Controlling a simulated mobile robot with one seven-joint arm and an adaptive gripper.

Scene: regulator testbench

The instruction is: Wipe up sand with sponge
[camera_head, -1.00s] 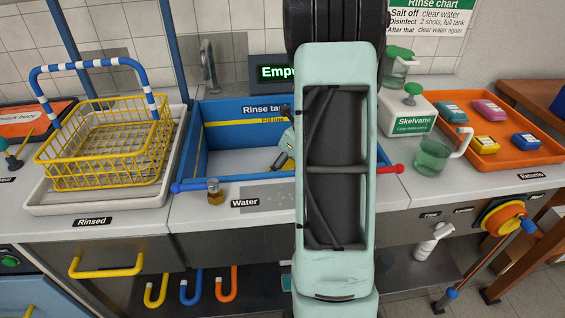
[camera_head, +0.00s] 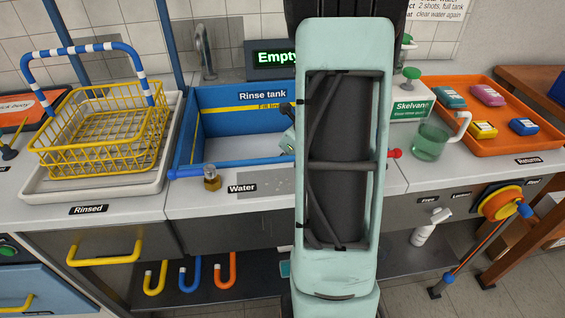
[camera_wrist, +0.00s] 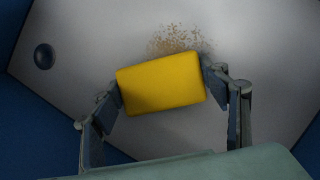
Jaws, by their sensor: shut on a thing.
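My gripper (camera_wrist: 162,84) is shut on a yellow sponge (camera_wrist: 160,82), one finger on each side, in the wrist view. The sponge is just beside a patch of brown sand (camera_wrist: 178,40) on the grey tank floor; I cannot tell whether the sponge touches the floor. The sand spreads beyond the sponge's upper edge. In the head view my arm hides the gripper, the sponge and the sand. The blue rinse tank (camera_head: 262,97) shows to the left of my arm.
A round dark drain (camera_wrist: 44,56) is in the tank floor at the left. A yellow wire basket (camera_head: 105,130) stands on a white tray (camera_head: 45,187) left of the tank. An orange tray (camera_head: 500,148), a Skelvane dispenser (camera_head: 408,108) and a green jug (camera_head: 430,142) stand right.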

